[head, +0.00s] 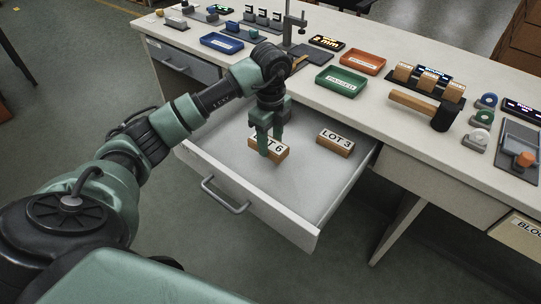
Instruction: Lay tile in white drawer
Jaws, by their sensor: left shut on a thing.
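The white drawer (310,205) stands pulled out from under the bench, with its handle (226,196) at the front left. My left gripper (266,152) points down over the drawer and is shut on a wooden tile labelled LOT 6 (276,156), whose label is partly covered by the fingers. I cannot tell whether this tile touches the drawer floor. A second wooden tile labelled LOT 3 (335,142) lies inside the drawer to the right, apart from the first. My right gripper is not in view.
The white bench top (310,86) runs behind the drawer. It carries a green tray (341,82), an orange tray (362,62), a blue tray (222,43) and a mallet (440,118). A grey closed drawer (180,61) is at left. The drawer's front half is clear.

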